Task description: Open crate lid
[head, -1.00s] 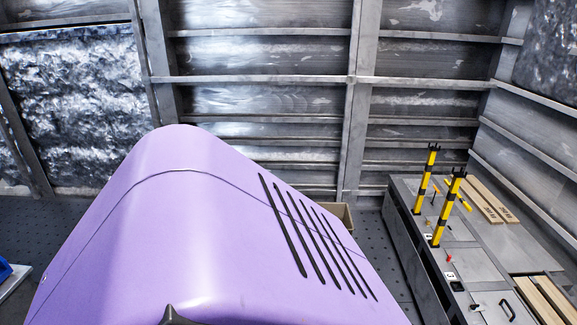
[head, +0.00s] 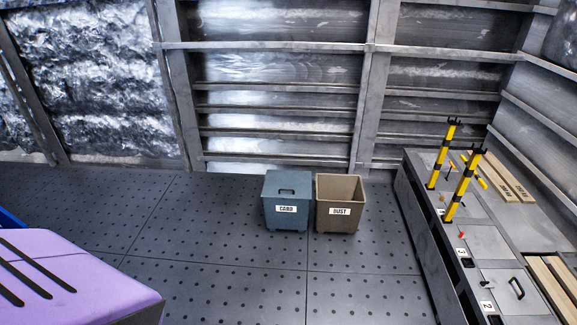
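A blue-grey crate (head: 286,204) labelled "CARD" stands on the floor near the back wall in the head view.
An open brown bin (head: 339,206) labelled "DUST" stands close to the crate's right. A purple slotted body (head: 85,278) fills the lower left. A long grey bench (head: 487,241) with yellow-black posts (head: 441,155) runs along the right. The perforated floor (head: 230,285) before the crate is clear.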

